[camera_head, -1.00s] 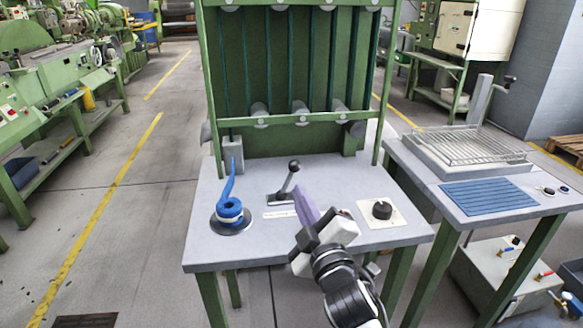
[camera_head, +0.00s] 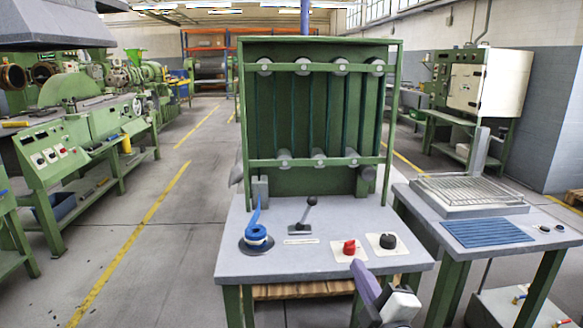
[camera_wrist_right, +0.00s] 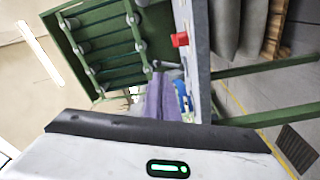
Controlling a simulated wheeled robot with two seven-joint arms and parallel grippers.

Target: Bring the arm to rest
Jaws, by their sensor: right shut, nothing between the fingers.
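My right gripper (camera_head: 358,268) is at the bottom of the head view, just in front of the grey table's front edge. Its purple fingers are shut and empty, and they point up toward the table. They also show closed together in the right wrist view (camera_wrist_right: 160,92). Most of the right arm is below the frame. My left gripper is not in view.
The green rack (camera_head: 318,120) stands behind. A side table (camera_head: 440,225) is at right. The left floor is clear.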

